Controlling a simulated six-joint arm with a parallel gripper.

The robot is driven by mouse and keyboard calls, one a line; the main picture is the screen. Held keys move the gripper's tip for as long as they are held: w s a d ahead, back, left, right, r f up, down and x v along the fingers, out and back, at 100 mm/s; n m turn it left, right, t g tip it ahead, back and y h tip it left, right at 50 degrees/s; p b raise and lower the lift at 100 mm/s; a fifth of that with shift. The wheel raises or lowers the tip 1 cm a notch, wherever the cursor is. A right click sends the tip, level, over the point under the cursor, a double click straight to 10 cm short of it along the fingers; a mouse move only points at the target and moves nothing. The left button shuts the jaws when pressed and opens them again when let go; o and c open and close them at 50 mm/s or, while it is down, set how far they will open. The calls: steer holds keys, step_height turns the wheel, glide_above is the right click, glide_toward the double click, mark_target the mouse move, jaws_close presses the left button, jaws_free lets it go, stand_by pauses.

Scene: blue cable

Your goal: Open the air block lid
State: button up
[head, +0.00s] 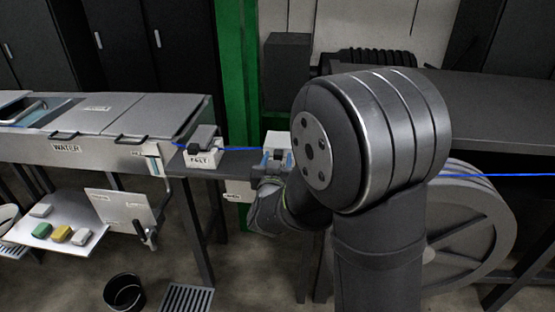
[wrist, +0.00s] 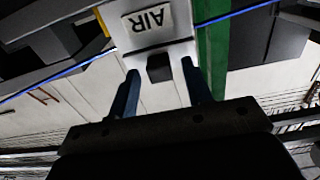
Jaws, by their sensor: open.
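The air block (wrist: 158,22) is a pale block with an upside-down "AIR" label at the top of the wrist view. A dark knob-like handle (wrist: 159,68) sticks out below the label. My gripper (wrist: 161,75) is open, with one bluish finger on each side of the handle; I cannot tell whether either finger touches it. In the head view the air block (head: 276,139) stands on the dark bench, partly hidden behind my arm and gripper (head: 276,160). I cannot tell the lid's position clearly.
The blue cable (head: 240,149) runs across the bench through the blocks. A second labelled block (head: 203,157) with a dark top stands left of the air block. A steel water trough (head: 105,149) is farther left, a green post (head: 236,70) behind, a large reel (head: 465,232) at right.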

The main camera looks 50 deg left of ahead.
steer(key=shift+w+a, duration=0.1)
steer(key=shift+c, duration=0.4)
jaws_close()
steer(key=shift+r, duration=0.1)
